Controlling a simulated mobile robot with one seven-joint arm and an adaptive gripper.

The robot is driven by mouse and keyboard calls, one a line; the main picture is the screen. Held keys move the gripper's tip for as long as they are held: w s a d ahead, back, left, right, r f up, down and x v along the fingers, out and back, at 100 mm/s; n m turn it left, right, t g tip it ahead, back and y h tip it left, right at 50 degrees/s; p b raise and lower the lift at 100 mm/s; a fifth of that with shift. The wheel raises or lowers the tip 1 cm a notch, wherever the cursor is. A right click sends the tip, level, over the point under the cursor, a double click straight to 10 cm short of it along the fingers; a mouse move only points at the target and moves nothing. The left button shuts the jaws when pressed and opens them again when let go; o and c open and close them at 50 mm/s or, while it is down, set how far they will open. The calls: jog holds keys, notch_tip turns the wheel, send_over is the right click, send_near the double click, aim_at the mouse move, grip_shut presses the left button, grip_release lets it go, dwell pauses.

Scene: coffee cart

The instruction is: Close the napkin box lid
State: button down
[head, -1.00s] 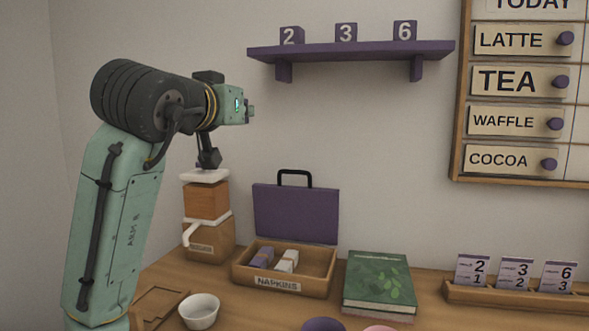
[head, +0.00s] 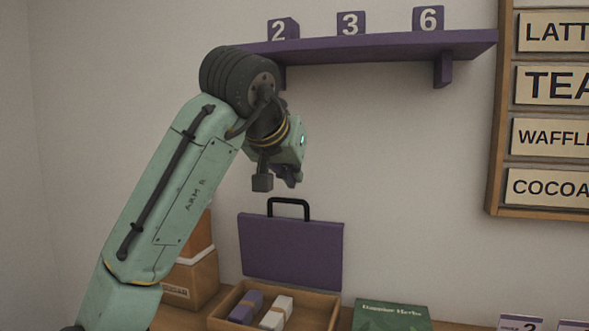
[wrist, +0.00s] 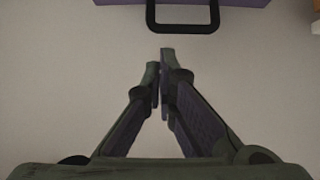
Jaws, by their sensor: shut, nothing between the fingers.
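The napkin box (head: 331,308) stands on the counter with its purple lid (head: 290,252) raised upright against the wall side. A black handle (head: 288,204) sticks up from the lid's top edge. A purple bundle (head: 246,306) and a white bundle (head: 277,312) lie inside the box. My gripper (head: 288,181) is above the lid and handle, apart from them, partly hidden by my wrist in the head view. In the wrist view, my gripper (wrist: 161,55) is shut and empty, with the handle (wrist: 184,31) just beyond its tips and the lid (wrist: 235,3) at the top edge.
A purple shelf (head: 370,48) with number blocks hangs above, close to my arm. A green book (head: 390,316) lies to the right. The menu board (head: 498,190) is at far right.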

jog(key=p+x, duration=0.1)
jog(key=x, duration=0.6)
dwell(0.3)
jog(key=shift+s, duration=0.1)
